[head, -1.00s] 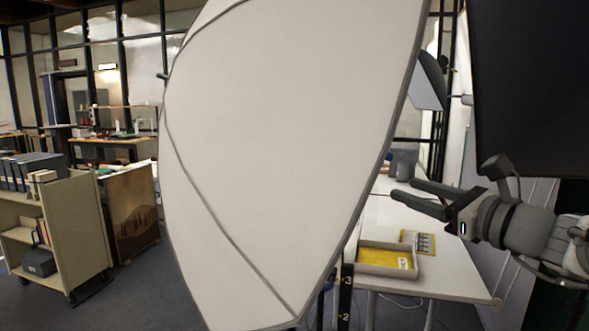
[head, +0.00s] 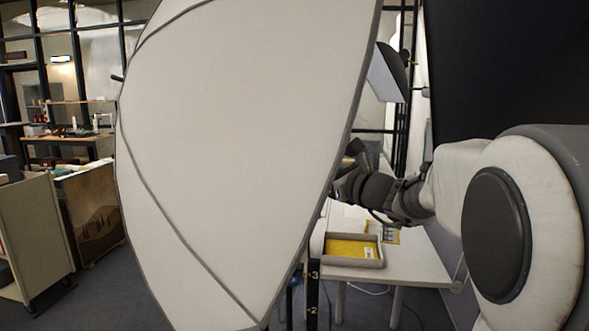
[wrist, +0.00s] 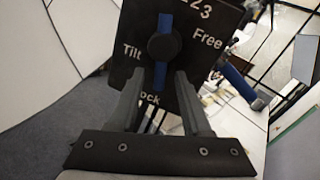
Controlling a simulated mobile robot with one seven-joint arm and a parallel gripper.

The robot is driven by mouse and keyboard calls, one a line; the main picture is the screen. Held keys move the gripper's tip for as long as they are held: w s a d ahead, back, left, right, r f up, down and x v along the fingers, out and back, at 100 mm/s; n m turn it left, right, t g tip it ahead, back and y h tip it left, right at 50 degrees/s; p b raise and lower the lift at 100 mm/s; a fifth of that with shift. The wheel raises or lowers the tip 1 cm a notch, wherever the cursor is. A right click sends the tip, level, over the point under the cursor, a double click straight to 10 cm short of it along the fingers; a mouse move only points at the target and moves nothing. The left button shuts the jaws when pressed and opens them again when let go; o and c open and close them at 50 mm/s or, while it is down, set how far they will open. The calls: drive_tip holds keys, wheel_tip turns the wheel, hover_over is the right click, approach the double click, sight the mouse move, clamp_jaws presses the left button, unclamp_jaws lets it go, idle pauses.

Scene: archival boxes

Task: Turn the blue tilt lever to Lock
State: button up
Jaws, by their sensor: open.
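The blue tilt lever (wrist: 164,23) shows in the wrist view as a narrow bar across a round black knob (wrist: 162,47) on a black plate (wrist: 192,62). The bar stands nearly upright in the picture; its lower end points toward the partly covered "Lock" label, and "Free" is at upper right. I cannot tell which end is the pointer. My gripper (wrist: 158,80) is open, its fingers either side of the lever's lower end, with no clear contact. In the head view my gripper is partly hidden behind the big white panel, and the lever is out of sight.
The big white softbox panel (head: 235,150) fills the middle of the head view, close beside my arm. A table (head: 415,268) with a shallow tray (head: 352,262) stands below. A dark panel (head: 510,70) is at right. Another blue handle (wrist: 240,84) lies right of the plate.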

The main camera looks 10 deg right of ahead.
clamp_jaws()
idle(0.3)
drive_tip(key=m+b, duration=0.1)
drive_tip(key=a+m+b, duration=0.1)
drive_tip(key=m+b, duration=0.1)
drive_tip(key=shift+s+f+t, duration=0.1)
drive_tip(key=shift+s+t, duration=0.05)
drive_tip(key=shift+t, duration=0.25)
unclamp_jaws()
